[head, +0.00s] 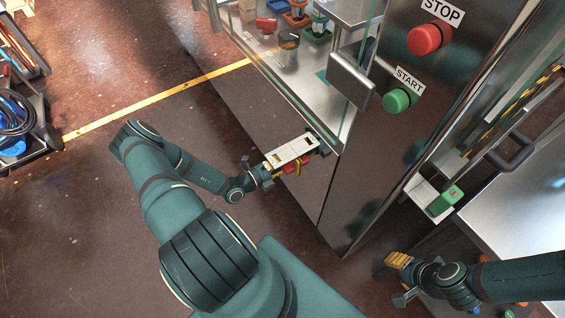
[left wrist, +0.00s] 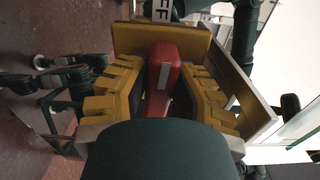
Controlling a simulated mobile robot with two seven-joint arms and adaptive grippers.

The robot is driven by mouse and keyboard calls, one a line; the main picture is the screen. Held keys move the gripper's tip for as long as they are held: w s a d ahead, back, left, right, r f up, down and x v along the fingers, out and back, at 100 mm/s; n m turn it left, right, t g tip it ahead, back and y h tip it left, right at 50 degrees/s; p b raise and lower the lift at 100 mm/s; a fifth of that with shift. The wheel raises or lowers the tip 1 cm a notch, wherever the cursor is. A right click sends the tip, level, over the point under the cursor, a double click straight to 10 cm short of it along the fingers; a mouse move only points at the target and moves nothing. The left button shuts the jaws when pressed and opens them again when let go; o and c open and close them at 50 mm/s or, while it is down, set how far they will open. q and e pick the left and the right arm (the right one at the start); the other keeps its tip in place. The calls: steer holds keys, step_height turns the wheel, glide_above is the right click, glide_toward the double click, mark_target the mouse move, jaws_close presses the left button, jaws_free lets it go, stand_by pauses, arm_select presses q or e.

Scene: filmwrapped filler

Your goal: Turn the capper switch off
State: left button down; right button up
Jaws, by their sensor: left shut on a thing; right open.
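My left gripper (head: 281,168) is at the lower front of the steel machine cabinet, by a switch box with a pale plate (head: 293,149). In the left wrist view my left gripper (left wrist: 166,95) is shut on a red switch lever (left wrist: 165,65), with yellow-padded fingers on either side. A label (left wrist: 161,10) ending in "FF" shows beyond the lever. The lever's far end and pivot are hidden. My right gripper (head: 392,268) is open and empty at the lower right, apart from the switch box.
A red STOP button (head: 425,39) and a green START button (head: 397,101) sit on the cabinet's sloping face. A green switch (head: 445,201) on a white plate is at the right, near a steel table (head: 520,215). A cart with cables (head: 15,115) stands far left.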

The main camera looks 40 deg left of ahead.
arm_select(q)
steer(key=shift+d+n, duration=0.1)
steer(key=shift+n, duration=0.4)
steer(key=c, duration=0.8)
jaws_free()
steer(key=shift+w, duration=0.1)
steer(key=v, duration=1.2)
